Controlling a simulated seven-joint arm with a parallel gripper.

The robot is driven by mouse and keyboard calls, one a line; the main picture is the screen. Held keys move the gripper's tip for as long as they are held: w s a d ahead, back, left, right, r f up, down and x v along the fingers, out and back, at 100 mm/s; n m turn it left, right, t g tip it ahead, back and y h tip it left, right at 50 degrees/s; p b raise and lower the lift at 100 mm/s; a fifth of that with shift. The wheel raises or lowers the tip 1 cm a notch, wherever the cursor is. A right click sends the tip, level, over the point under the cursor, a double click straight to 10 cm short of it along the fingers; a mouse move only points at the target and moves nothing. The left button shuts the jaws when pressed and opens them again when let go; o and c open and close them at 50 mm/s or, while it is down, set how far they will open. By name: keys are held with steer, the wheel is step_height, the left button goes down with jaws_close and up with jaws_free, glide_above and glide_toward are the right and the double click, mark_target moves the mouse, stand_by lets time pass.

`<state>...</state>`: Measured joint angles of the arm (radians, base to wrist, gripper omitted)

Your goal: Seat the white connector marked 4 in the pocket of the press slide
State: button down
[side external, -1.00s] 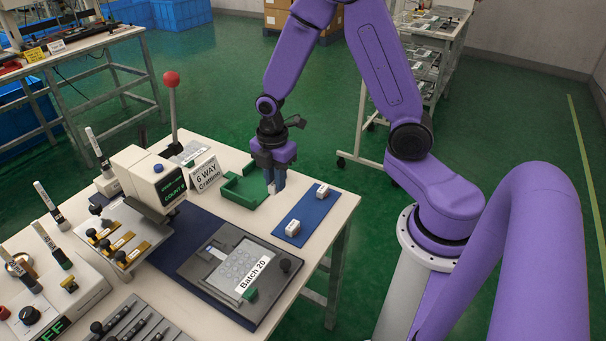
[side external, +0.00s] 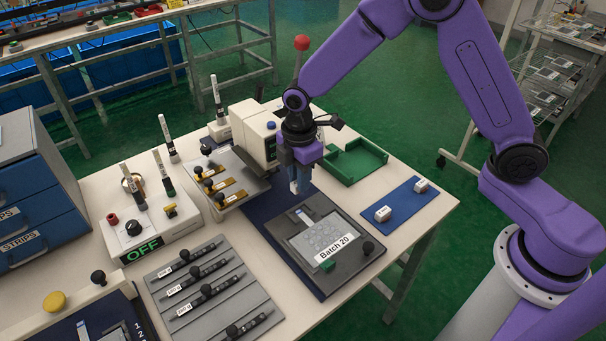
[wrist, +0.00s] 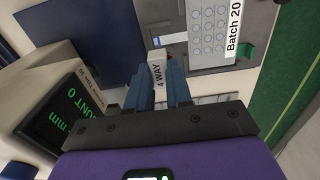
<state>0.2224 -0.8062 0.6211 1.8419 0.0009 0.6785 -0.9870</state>
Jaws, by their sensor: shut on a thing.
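My gripper (side external: 299,184) is shut on a white connector (wrist: 157,72), whose side reads "4 WAY" in the wrist view. In the side view my gripper points down above the dark blue mat, between the press head and the Batch 20 plate. The connector is above the mat, close to the plate's far edge. The press (side external: 258,130) is a white body with a red-ball lever; its display (wrist: 62,108) shows in the wrist view. I cannot make out the slide's pocket; my arm and gripper cover part of that area.
The grey plate (side external: 352,262) holds a Batch 20 keypad film (side external: 318,240) with a pale tail. Two white connectors (side external: 383,214) (side external: 421,185) lie on a blue mat at the right. A green tray (side external: 357,162) stands behind. Gold strips with black knobs (side external: 222,184) are left.

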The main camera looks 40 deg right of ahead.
glide_above(300, 213)
steer(key=shift+f, duration=2.9)
steer(key=shift+f, duration=1.3)
steer(key=c, duration=0.9)
jaws_free()
steer(key=shift+c, duration=0.2)
steer(key=shift+r, duration=0.1)
step_height(300, 213, up, 17)
steer(key=shift+r, duration=0.15)
